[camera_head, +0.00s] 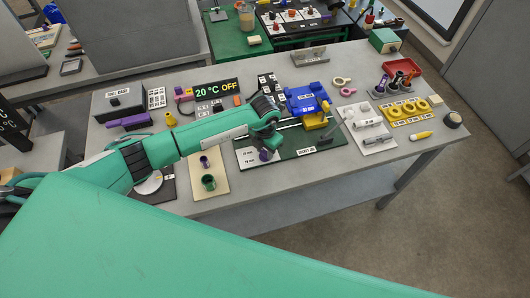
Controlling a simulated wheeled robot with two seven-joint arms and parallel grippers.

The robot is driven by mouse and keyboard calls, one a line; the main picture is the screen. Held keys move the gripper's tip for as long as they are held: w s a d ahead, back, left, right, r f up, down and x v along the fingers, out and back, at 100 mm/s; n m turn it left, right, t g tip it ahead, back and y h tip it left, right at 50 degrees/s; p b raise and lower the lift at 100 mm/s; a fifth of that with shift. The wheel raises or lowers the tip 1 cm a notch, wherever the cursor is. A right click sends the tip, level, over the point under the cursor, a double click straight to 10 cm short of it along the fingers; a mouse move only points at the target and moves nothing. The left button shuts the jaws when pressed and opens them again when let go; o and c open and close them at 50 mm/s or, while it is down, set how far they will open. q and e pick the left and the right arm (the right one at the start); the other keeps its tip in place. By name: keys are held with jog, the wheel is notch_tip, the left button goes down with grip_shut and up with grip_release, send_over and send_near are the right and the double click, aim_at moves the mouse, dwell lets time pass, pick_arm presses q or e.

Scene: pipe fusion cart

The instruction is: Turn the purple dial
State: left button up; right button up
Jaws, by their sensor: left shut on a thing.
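The purple dial (265,155) is a small knob on a white plate with dark markings, on the green board (303,146). My left arm reaches in from the left across the table. Its gripper (266,147) points down at the dial and is shut on it. The dark fingers hide part of the dial, so its exact turn cannot be told. My right gripper is not in view.
A blue and yellow device (306,100) is on the board, right of the gripper. A beige plate (209,186) with purple and green cups lies left. The table's front right edge is clear.

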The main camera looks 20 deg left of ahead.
pick_arm(q)
jog(key=m+b, duration=0.1)
jog(key=b, duration=0.1)
jog(key=m+b, duration=0.3)
jog(key=b, duration=0.1)
jog(key=shift+f+m, duration=0.25)
jog(key=shift+m, duration=0.15)
jog(key=shift+r+m+b, duration=0.2)
jog(key=shift+m+b, duration=0.6)
jog(key=shift+b, duration=0.2)
jog(key=o, duration=1)
jog(key=shift+r, duration=0.15)
